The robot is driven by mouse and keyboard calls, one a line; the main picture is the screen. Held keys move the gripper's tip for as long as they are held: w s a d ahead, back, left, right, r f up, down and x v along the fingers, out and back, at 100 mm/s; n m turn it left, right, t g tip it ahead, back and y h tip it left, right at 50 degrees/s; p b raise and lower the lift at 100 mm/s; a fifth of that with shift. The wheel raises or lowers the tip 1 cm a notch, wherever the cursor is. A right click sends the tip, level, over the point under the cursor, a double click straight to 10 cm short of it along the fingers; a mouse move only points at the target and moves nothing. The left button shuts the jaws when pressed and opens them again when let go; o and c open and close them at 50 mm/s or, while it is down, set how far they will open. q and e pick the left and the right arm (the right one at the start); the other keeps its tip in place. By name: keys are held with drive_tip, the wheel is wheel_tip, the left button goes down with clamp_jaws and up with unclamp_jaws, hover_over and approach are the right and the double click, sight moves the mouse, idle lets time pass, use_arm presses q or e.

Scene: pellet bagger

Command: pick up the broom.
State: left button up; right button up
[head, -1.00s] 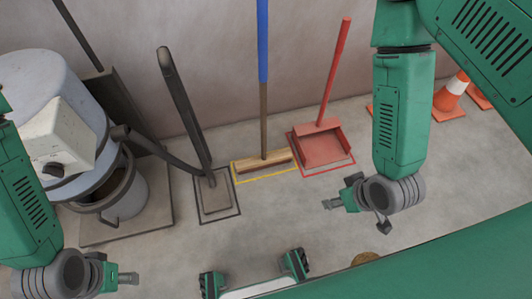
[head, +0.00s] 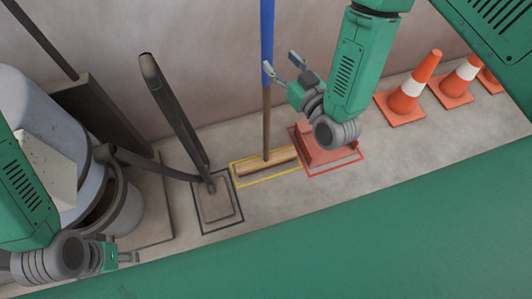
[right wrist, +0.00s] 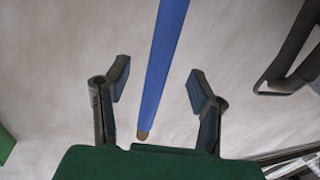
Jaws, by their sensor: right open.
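The broom stands upright against the wall, with a blue upper handle (head: 267,30), a brown lower shaft and a wooden head (head: 265,162) inside a yellow floor outline. My right gripper (head: 284,66) is open beside the handle, near where blue turns to brown. In the right wrist view the blue handle (right wrist: 165,60) runs between the two spread fingers (right wrist: 159,85). No finger is closed on it, and I cannot tell its depth from the palm. My left gripper (head: 130,256) is at the lower left, away from the broom; its finger opening is unclear.
A red dustpan (head: 322,150) stands right of the broom, partly hidden by my right arm. A dark-handled tool (head: 175,105) leans left of it. A grey machine (head: 95,175) fills the left. Orange cones (head: 410,92) stand at the right.

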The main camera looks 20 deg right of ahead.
sight(270, 52)
drive_tip(key=b+x, duration=0.1)
drive_tip(key=x, duration=0.5)
drive_tip(key=shift+w+a+f, duration=0.15)
drive_tip(key=shift+w+a, duration=0.1)
clamp_jaws()
